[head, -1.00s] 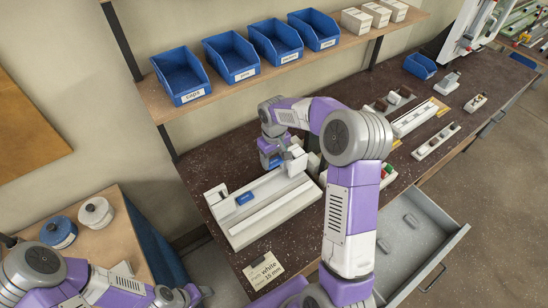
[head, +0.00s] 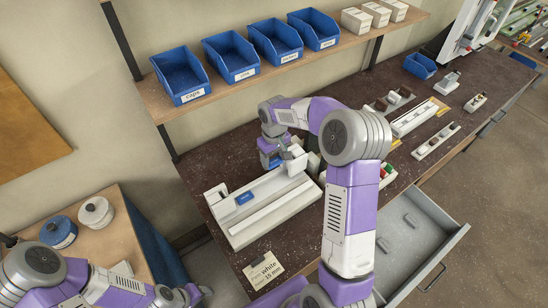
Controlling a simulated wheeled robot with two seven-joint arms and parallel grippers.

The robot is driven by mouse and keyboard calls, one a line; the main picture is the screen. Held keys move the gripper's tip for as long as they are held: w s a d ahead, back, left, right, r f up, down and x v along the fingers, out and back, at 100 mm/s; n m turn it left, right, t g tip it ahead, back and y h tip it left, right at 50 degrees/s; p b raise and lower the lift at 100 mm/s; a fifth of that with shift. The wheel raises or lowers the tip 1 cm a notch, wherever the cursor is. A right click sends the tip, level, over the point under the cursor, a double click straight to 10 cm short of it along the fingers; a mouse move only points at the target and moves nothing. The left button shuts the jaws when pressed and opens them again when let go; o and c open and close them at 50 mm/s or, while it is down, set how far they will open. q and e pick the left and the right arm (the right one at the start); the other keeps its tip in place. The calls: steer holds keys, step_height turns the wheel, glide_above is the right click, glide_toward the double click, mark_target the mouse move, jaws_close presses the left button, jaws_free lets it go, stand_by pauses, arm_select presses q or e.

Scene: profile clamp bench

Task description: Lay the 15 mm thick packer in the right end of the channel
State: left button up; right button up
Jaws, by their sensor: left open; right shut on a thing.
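The channel (head: 270,217) is part of a long white fixture on the dark bench, with an upright block at each end. A small blue piece (head: 244,198) lies in it toward the left end. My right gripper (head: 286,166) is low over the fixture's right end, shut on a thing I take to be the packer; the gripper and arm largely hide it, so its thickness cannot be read. Whether it touches the channel floor cannot be told. My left gripper (head: 192,296) is open and empty at the bottom left, away from the fixture.
A card (head: 263,270) reading "white" and "15 mm" lies at the bench front. An open drawer (head: 425,235) juts out at right. Blue bins (head: 180,77) stand on the shelf above. Several small fixtures (head: 435,140) occupy the bench at right.

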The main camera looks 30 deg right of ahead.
mark_target(274, 161)
steer(key=shift+f, duration=0.15)
steer(key=shift+f+b, duration=3.9)
steer(key=shift+f, duration=1.65)
steer(key=o, duration=1.2)
steer(key=shift+c, duration=0.2)
steer(key=shift+r+p, duration=2.95)
steer(key=shift+r, duration=1.1)
